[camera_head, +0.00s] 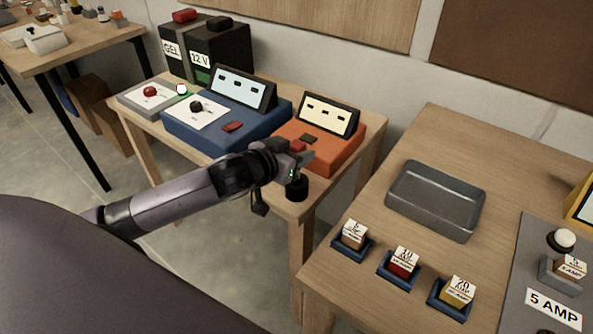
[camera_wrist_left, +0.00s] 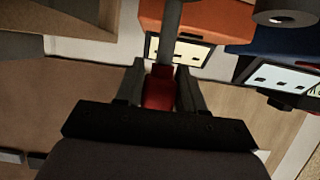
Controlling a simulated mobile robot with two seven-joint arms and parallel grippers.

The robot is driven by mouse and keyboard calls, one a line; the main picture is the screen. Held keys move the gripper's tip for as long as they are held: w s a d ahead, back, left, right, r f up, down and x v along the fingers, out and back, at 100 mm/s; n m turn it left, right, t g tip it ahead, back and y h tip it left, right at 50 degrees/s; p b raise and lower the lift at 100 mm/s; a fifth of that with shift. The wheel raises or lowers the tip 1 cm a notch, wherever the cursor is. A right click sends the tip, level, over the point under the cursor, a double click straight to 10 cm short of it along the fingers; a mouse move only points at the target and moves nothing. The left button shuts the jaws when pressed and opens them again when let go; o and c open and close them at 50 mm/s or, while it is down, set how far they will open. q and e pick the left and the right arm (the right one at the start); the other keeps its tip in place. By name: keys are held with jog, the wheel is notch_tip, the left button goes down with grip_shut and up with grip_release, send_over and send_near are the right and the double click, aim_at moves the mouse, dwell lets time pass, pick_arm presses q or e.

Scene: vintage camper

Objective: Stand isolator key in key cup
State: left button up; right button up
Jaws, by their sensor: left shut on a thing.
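My left gripper (camera_head: 303,163) is over the front corner of the small wooden table, in front of the orange unit. In the left wrist view my left gripper (camera_wrist_left: 160,88) is shut on the red handle of the isolator key (camera_wrist_left: 158,90), whose grey shaft extends away from the jaws. A dark round cup (camera_head: 296,188), which looks like the key cup, shows just below the gripper. A round holder with a dark opening (camera_wrist_left: 286,17) shows in the wrist view, apart from the shaft. My right gripper is out of view.
The orange unit (camera_head: 335,152) and blue unit (camera_head: 225,135) stand behind the gripper. A grey box with a red knob (camera_head: 150,92) is farther left. The right table (camera_head: 430,135) holds a grey tray (camera_head: 405,205) and several fuse blocks. A gap separates the tables.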

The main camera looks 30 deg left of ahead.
pick_arm(q)
jog(key=shift+f+b, duration=0.3)
jog(key=shift+f, duration=2.1)
jog(key=shift+f, duration=0.15)
jog(key=o, duration=1.1)
